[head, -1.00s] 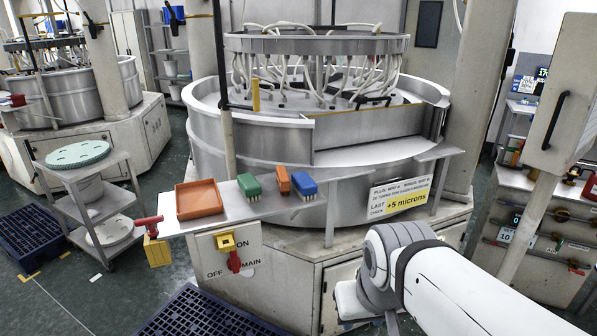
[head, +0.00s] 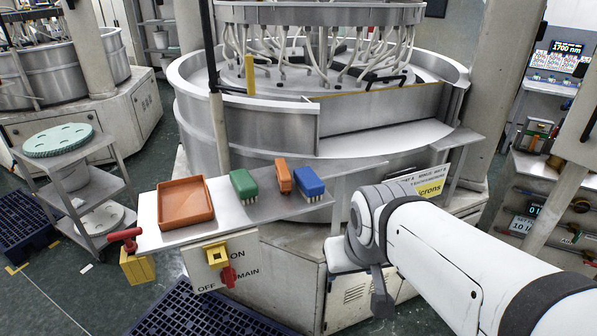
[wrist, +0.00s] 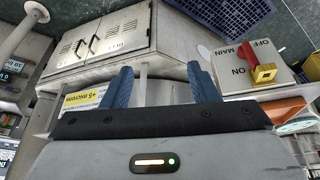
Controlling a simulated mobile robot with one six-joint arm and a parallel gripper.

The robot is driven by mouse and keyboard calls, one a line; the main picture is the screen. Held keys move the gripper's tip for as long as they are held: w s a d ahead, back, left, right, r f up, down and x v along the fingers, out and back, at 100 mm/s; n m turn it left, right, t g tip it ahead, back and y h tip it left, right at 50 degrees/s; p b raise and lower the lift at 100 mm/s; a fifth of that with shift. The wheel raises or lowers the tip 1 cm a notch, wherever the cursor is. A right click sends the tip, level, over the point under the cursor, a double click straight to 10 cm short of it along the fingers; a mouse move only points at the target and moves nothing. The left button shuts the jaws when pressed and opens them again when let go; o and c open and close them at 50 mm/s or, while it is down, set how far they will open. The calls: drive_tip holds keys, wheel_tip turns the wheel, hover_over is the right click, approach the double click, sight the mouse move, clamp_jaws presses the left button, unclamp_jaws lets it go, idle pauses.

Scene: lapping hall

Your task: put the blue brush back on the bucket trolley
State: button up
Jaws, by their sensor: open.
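The blue brush (head: 309,182) lies on the grey metal shelf (head: 235,213) in front of the round machine, bristles down, at the right end of a row with an orange brush (head: 283,176) and a green brush (head: 243,184). My gripper (wrist: 161,88) is open and empty in the wrist view, facing the machine's cabinet. In the head view my arm's end is right of and below the blue brush, apart from it.
An orange tray (head: 185,204) sits on the shelf left of the brushes. A red-handled yellow part (head: 136,266) and a switch box (head: 220,262) are at the shelf's front. A blue pallet (head: 205,313) lies on the floor below. Bare shelf lies right of the blue brush.

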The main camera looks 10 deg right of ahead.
drive_tip(key=shift+o, duration=0.5)
drive_tip(key=w+d+f+t+b, duration=0.1)
drive_tip(key=w+t+b, duration=0.1)
drive_tip(key=w, duration=0.6)
drive_tip(key=w+d+f+t+b, duration=0.2)
drive_tip(key=w+t, duration=0.1)
drive_tip(key=w, duration=0.5)
drive_tip(key=shift+f+t+h, duration=0.3)
drive_tip(key=n+t+y+b, duration=0.2)
drive_tip(key=t+y+b, duration=0.2)
drive_tip(key=t, duration=0.2)
approach(311, 179)
drive_tip(key=shift+w+d+f, duration=0.2)
drive_tip(key=shift+w+f, duration=0.6)
drive_tip(key=shift+w, duration=0.05)
drive_tip(key=shift+w+a+n+t+y, duration=0.3)
drive_tip(key=shift+t+y, duration=0.1)
drive_tip(key=shift+t, duration=0.2)
drive_tip(key=shift+w+a+r, duration=0.15)
drive_tip(key=shift+w+a, duration=0.05)
drive_tip(key=shift+w, duration=0.25)
drive_tip(key=shift+f+p+x, duration=0.15)
drive_tip(key=shift+p+x, duration=0.3)
drive_tip(key=shift+x, duration=1.3)
drive_tip(key=shift+f+p+x, duration=0.2)
drive_tip(key=shift+p+x, duration=0.25)
drive_tip(key=shift+x, duration=1.25)
drive_tip(key=shift+d, duration=0.1)
drive_tip(key=shift+c, duration=0.4)
drive_tip(key=c, duration=0.8)
